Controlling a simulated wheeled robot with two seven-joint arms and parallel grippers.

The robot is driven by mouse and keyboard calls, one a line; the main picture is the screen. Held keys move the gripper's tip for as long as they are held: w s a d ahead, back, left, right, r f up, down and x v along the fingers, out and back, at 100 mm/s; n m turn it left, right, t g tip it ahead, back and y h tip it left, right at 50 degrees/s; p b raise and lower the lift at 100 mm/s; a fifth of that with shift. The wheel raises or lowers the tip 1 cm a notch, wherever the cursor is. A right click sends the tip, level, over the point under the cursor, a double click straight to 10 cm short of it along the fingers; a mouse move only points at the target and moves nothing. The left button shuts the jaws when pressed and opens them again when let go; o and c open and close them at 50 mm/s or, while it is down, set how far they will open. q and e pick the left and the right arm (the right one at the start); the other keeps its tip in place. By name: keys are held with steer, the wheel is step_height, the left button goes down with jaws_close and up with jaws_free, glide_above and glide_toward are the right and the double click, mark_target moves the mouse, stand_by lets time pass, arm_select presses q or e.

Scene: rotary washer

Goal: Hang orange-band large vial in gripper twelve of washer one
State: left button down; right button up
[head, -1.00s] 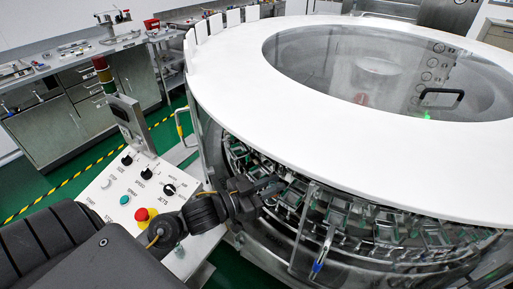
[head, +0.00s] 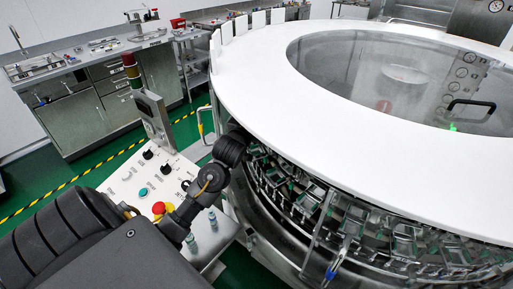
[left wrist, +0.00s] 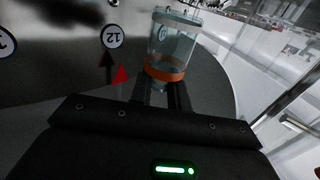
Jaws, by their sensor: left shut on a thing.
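In the left wrist view, the clear large vial (left wrist: 172,40) with an orange band (left wrist: 165,73) is held at its narrower end by my left gripper (left wrist: 160,95). The gripper is shut on it, and the wide body points away from the fingers. The vial is beside a round label 12 (left wrist: 112,37) with a dark arrow and a red triangle (left wrist: 120,76) on a metal surface. In the head view my left arm reaches to the side of washer one (head: 330,120), and the gripper and vial are hidden there. I cannot tell which washer gripper is twelve. My right gripper is out of view.
A row of metal washer grippers (head: 405,240) runs under the white ring. A control panel (head: 130,182) with a red button (head: 158,208) lies beneath my arm, with two small bluish cylinders (head: 191,243) near its edge. A steel bench (head: 85,75) stands at the back left.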

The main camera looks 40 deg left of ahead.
arm_select(q)
step_height(320, 180, down, 9)
steer(key=shift+r+p, duration=0.15)
steer(key=shift+p, duration=0.3)
steer(key=shift+f, duration=0.3)
steer(key=c, duration=1.3)
jaws_free()
steer(key=shift+c, duration=0.2)
steer(key=shift+r, duration=0.1)
